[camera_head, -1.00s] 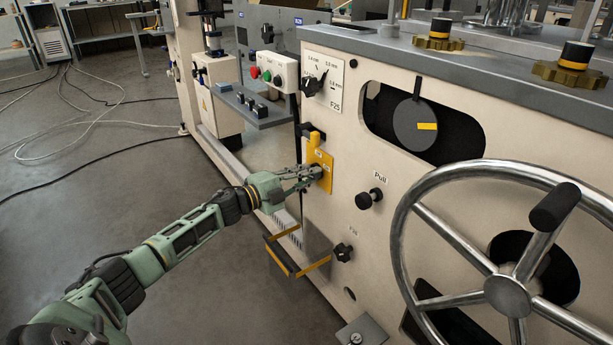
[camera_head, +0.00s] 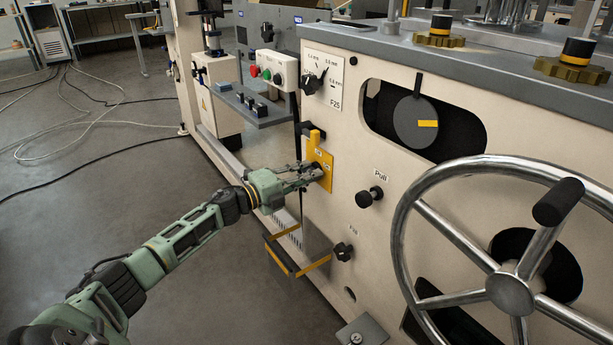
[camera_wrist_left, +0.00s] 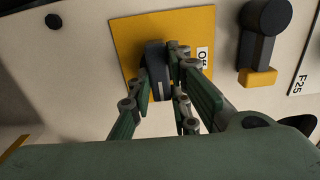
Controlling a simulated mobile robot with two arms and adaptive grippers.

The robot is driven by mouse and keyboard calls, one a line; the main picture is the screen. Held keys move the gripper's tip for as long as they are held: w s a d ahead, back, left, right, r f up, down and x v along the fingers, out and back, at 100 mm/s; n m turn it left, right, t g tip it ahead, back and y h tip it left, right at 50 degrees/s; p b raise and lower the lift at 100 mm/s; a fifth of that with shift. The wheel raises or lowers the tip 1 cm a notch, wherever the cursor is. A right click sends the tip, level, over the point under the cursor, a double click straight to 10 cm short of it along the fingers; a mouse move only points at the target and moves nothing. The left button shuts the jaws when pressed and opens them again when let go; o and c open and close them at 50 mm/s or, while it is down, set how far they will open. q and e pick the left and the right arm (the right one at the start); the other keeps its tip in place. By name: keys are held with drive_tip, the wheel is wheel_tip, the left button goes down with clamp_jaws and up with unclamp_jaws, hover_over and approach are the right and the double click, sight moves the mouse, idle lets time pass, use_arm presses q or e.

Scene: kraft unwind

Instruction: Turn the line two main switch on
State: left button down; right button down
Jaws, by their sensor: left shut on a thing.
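The main switch is a dark rotary knob (camera_wrist_left: 155,72) on a yellow plate (camera_wrist_left: 128,30). A white label reading "Off" sits right of the knob in the wrist view. In the head view the yellow plate (camera_head: 325,158) is on the cream machine front, and the knob is largely hidden by my fingers. My left gripper (camera_head: 314,171) is shut on the knob, with fingers on both sides of it in the wrist view (camera_wrist_left: 160,84). A pale line on the knob points toward the bottom of the wrist view. My right gripper is not in view.
A black-and-yellow part (camera_head: 312,133) sits just above the plate. A black pull knob (camera_head: 368,197), a lower black knob (camera_head: 343,251) and a yellow-edged step (camera_head: 283,258) are nearby. A large handwheel (camera_head: 412,202) stands out at right. The floor at left is open, with cables.

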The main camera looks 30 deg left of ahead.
use_arm(q)
drive_tip(key=shift+f, duration=0.15)
drive_tip(key=c, duration=1.6)
unclamp_jaws()
drive_tip(key=shift+c, duration=0.2)
drive_tip(key=shift+s, duration=0.1)
drive_tip(key=v, duration=1.2)
